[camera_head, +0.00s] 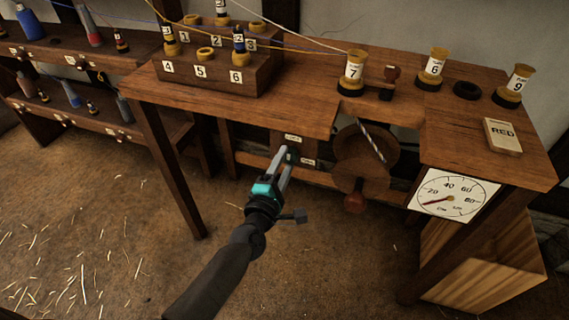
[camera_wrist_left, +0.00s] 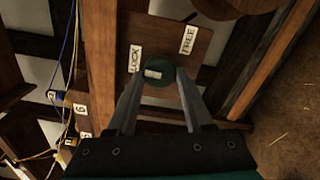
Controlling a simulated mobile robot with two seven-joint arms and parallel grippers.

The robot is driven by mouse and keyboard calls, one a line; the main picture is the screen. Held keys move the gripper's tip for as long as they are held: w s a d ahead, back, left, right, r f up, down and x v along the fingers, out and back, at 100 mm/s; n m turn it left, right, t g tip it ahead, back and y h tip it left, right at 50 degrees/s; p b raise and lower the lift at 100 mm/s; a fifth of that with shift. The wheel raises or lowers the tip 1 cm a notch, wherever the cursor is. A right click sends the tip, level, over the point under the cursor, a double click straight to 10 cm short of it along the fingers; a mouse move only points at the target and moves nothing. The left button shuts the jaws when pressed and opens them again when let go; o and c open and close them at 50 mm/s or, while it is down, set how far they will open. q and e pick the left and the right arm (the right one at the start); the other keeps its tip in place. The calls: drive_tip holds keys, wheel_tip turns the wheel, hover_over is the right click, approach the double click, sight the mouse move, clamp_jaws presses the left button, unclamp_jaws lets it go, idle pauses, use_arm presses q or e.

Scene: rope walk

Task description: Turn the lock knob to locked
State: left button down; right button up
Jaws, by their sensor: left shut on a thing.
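The lock knob (camera_wrist_left: 160,82) is a dark green disc with a short pale mark on its face. It sits on a wooden plate (camera_wrist_left: 166,38) beside a LOCK label (camera_wrist_left: 135,58) on its left and a FREE label (camera_wrist_left: 188,40) at its upper right in the left wrist view. The mark lies left of the knob's middle, on the LOCK side; its exact pointing is hard to tell. My left gripper (camera_wrist_left: 156,75) has a finger on each side of the knob and is shut on it. In the head view this gripper (camera_head: 286,156) reaches below the bench and partly hides the knob.
The wooden bench (camera_head: 300,105) stands above the knob. A wooden reel with a red handle (camera_head: 354,203) is just right of my gripper. A dial (camera_head: 452,194) hangs at the bench's front right. The floor in front is open, with scattered straw.

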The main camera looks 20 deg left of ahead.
use_arm(q)
drive_tip(key=shift+n, duration=0.4)
use_arm(e)
drive_tip(key=shift+w+a+r, duration=0.1)
drive_tip(key=shift+w+r, duration=0.1)
use_arm(q)
drive_tip(key=shift+c, duration=1.6)
unclamp_jaws()
drive_tip(key=shift+s, duration=0.1)
drive_tip(key=shift+s, duration=0.2)
drive_tip(key=s+p, duration=0.2)
drive_tip(key=s, duration=1.2)
drive_tip(key=shift+s+a, duration=0.2)
drive_tip(key=shift+s, duration=0.15)
use_arm(e)
drive_tip(key=s+d+f, duration=0.2)
drive_tip(key=s+f, duration=0.1)
drive_tip(key=shift+d, duration=0.15)
use_arm(q)
drive_tip(key=shift+f, duration=0.1)
